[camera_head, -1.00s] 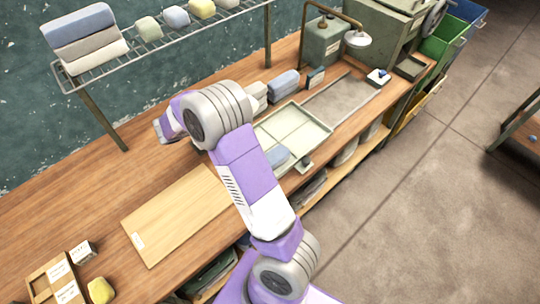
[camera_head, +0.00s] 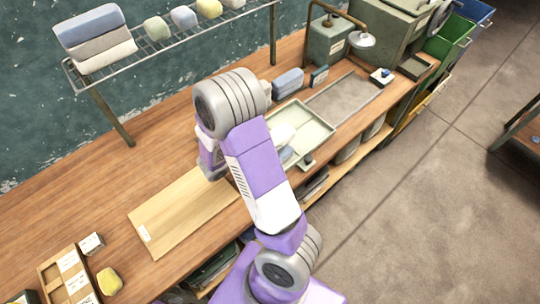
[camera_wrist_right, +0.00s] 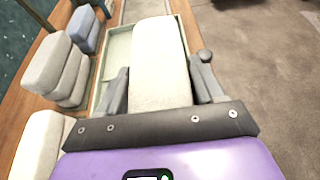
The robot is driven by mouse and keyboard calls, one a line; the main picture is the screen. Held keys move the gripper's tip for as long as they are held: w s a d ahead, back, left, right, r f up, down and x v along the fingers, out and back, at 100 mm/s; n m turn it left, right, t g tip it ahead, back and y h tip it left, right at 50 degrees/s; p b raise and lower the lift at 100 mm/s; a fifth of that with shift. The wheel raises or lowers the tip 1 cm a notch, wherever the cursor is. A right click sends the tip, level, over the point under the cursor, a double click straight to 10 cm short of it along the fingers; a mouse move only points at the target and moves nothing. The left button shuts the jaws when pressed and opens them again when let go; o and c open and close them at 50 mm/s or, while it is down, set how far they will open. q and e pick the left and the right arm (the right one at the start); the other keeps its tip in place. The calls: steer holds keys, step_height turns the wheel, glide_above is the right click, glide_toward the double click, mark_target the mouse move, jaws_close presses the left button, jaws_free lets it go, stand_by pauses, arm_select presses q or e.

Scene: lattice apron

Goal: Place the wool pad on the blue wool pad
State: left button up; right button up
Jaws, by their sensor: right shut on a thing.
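My right gripper (camera_wrist_right: 160,66) is shut on a cream-white wool pad (camera_wrist_right: 160,45), which sits between the two fingers in the wrist view. In the head view, the white pad (camera_head: 283,132) shows beside my right arm, over the pale green tray (camera_head: 318,128). A blue wool pad (camera_head: 286,154) shows partly at the tray's near side, next to my arm; the rest is hidden. In the wrist view the held pad covers much of the tray (camera_wrist_right: 117,48), and I cannot make out the blue pad there. My left gripper is not in view.
A blue stack (camera_head: 288,82) stands behind the tray; white stacked pads (camera_wrist_right: 55,70) stand left of the tray in the wrist view. A wooden board (camera_head: 175,215) lies left on the bench. A wire shelf (camera_head: 180,38) holds several pads. A grey-green machine (camera_head: 385,35) stands at the back.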

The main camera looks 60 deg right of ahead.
step_height(320, 180, down, 7)
steer(key=shift+w+r+b, duration=0.1)
steer(key=shift+b, duration=0.55)
steer(key=shift+f, duration=0.2)
steer(key=o, duration=1)
steer(key=shift+r, duration=0.1)
